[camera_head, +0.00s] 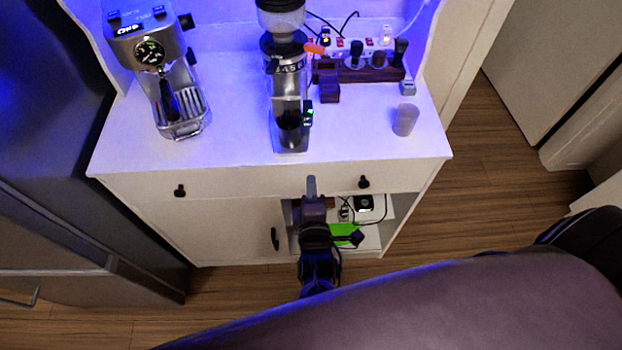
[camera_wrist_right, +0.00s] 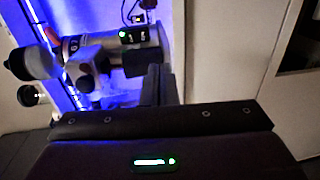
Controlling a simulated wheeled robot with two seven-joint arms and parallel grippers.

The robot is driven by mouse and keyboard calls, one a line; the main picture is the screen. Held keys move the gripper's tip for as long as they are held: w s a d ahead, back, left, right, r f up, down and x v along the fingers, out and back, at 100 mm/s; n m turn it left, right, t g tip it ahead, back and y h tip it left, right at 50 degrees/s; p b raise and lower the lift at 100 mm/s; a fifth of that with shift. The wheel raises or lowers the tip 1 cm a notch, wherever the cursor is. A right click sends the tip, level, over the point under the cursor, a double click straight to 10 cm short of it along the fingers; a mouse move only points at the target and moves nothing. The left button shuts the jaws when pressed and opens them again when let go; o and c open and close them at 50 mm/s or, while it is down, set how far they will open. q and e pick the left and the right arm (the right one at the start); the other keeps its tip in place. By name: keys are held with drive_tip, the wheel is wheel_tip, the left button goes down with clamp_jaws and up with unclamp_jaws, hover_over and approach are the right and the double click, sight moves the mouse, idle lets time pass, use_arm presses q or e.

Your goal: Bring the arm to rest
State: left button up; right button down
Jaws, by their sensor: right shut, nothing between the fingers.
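My right gripper (camera_head: 311,188) shows in the head view in front of the cabinet (camera_head: 230,205), near the level of its drawer front. Its fingers are together and nothing is between them. In the right wrist view the closed fingers (camera_wrist_right: 160,85) point toward the coffee grinder (camera_wrist_right: 100,50), which looks turned on its side there. In the head view the grinder (camera_head: 289,100) stands upright on the worktop, beyond the gripper and apart from it. My left gripper is in neither view.
An espresso machine (camera_head: 152,55) stands at the left of the worktop. A cup (camera_head: 405,119) stands at the right, near a wooden tool stand (camera_head: 360,72). The cabinet has drawer knobs (camera_head: 180,191) and an open lower compartment (camera_head: 372,238). Wood floor (camera_head: 490,180) is clear at right.

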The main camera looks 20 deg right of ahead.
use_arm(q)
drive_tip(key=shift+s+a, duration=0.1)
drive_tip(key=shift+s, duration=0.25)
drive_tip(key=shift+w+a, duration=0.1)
use_arm(e)
drive_tip(key=shift+f, duration=0.1)
drive_tip(key=s+d+f+m+g+y+b, duration=0.1)
drive_tip(key=s+f+m+g+y+b, duration=0.2)
drive_tip(key=f, duration=1.1)
drive_tip(key=s+d+f+m+g+b, duration=0.1)
drive_tip(key=s+d+f+g, duration=0.2)
drive_tip(key=f, duration=1.1)
use_arm(q)
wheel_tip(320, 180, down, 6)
drive_tip(key=b, duration=0.2)
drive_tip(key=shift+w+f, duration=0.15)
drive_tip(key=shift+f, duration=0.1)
use_arm(e)
drive_tip(key=s+d+f+m+g, duration=0.2)
drive_tip(key=s+f+m+g, duration=0.2)
drive_tip(key=s+f, duration=0.6)
drive_tip(key=s+d+f+m+g+y, duration=0.1)
drive_tip(key=s+d+f+m+g, duration=0.2)
drive_tip(key=s+f, duration=0.7)
drive_tip(key=s+m+g, duration=0.1)
drive_tip(key=s+g, duration=0.1)
drive_tip(key=s, duration=0.5)
drive_tip(key=shift+d+f+y, duration=0.2)
drive_tip(key=shift+f+y, duration=0.1)
